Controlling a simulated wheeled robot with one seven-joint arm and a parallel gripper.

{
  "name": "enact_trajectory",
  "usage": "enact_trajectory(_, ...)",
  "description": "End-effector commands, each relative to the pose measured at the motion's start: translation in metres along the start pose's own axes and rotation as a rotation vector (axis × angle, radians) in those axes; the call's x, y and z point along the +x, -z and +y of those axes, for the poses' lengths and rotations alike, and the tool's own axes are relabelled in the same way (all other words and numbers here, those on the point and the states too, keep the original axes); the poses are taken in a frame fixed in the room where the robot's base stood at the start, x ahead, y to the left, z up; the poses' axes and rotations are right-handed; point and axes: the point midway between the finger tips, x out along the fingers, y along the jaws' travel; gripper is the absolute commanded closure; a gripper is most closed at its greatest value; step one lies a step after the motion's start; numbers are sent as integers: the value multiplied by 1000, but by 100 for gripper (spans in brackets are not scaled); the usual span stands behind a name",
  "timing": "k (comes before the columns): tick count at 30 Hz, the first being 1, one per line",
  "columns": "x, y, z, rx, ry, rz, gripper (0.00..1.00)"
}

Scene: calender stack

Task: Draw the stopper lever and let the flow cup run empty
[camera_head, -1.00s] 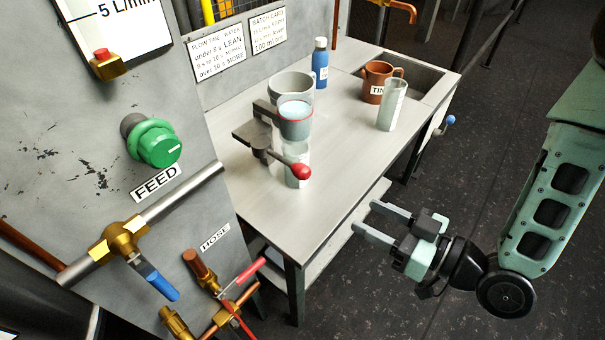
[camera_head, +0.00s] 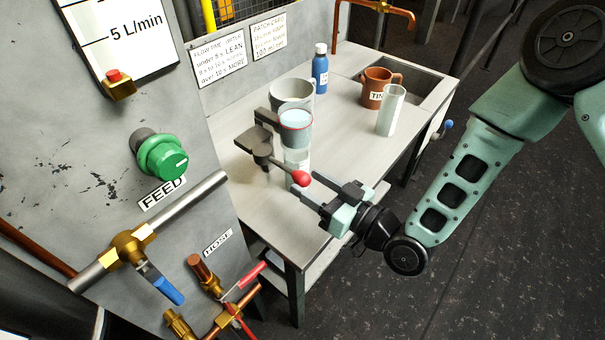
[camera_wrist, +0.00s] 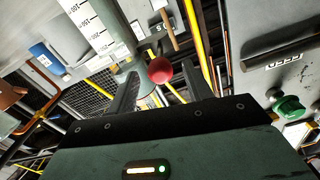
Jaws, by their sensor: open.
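The flow cup (camera_head: 296,128) is a grey cup with a red rim and pale liquid near its top, held in a dark bracket over the table. The stopper lever (camera_head: 300,178) ends in a red ball knob below the cup. A clear measuring glass (camera_head: 292,158) stands under the cup. My gripper (camera_head: 308,194) is open, its fingertips close to the red knob. In the wrist view the red knob (camera_wrist: 160,70) appears between the two open fingers; I cannot tell whether they touch it.
Behind the cup stands a grey pot (camera_head: 291,90), with a blue bottle (camera_head: 320,68) beyond. A brown labelled jug (camera_head: 377,88) and an empty clear glass (camera_head: 391,112) stand to the right. A grey panel with a green FEED knob (camera_head: 163,157) and valves rises at left.

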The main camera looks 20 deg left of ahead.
Motion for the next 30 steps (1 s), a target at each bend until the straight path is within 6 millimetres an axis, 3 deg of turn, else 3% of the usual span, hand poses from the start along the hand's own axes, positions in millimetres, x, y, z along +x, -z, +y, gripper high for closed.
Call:
enact_trajectory(6,24,0,0,-1,0,0,50)
enact_trajectory(17,30,0,0,0,0,-1,50)
enact_trajectory(23,29,0,0,0,0,-1,100)
enact_trajectory(30,33,-2,-6,-1,-3,1,100)
